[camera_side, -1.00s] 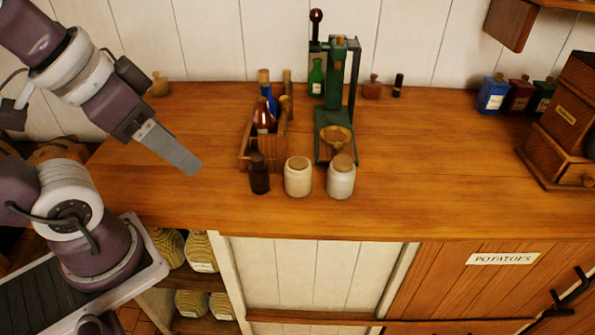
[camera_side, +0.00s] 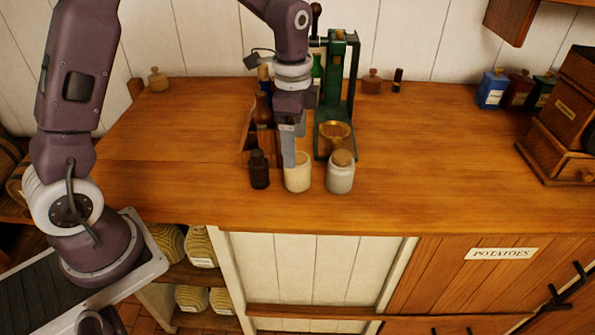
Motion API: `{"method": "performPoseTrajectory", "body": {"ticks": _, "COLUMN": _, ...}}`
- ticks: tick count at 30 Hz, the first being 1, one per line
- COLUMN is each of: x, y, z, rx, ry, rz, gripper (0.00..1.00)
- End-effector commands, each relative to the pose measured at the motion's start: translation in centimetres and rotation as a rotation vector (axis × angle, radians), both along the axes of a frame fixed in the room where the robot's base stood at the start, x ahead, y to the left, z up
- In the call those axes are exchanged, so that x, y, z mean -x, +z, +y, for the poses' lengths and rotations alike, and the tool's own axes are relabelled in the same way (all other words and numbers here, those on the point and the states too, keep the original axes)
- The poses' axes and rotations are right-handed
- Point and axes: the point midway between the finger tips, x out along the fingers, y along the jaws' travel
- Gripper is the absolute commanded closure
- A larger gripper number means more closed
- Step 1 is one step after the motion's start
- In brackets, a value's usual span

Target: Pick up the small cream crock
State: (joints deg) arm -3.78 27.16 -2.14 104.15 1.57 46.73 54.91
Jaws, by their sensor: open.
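The small cream crock (camera_side: 299,181) stands upright on the wooden counter, between a dark bottle and a paler, greyish-white crock. My gripper (camera_side: 292,151) is directly above it, pointing down and open. One finger reaches down in front of the crock's upper left side and hides its lid and part of its rim. The other finger is mostly hidden, so I cannot tell whether either finger touches the crock.
The dark bottle (camera_side: 259,170) stands close on the left and the greyish-white crock (camera_side: 341,176) close on the right. Behind are a wooden bottle caddy (camera_side: 247,147) and a green press (camera_side: 337,95). The counter (camera_side: 430,160) is clear to the right.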

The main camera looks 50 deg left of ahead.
Motion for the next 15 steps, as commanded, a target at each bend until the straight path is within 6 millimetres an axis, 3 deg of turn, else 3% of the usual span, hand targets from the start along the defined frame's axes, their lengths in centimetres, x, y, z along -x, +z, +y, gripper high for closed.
{"method": "performPoseTrajectory", "body": {"ticks": 3, "x": -1.0, "y": -2.4, "z": 0.1, "rx": 0.003, "ry": -0.060, "rz": 0.033, "gripper": 0.19}}
{"method": "performPoseTrajectory", "body": {"ticks": 15, "x": -0.8, "y": -8.8, "z": -0.2, "rx": 0.003, "ry": -0.069, "rz": 0.038, "gripper": 0.19}}
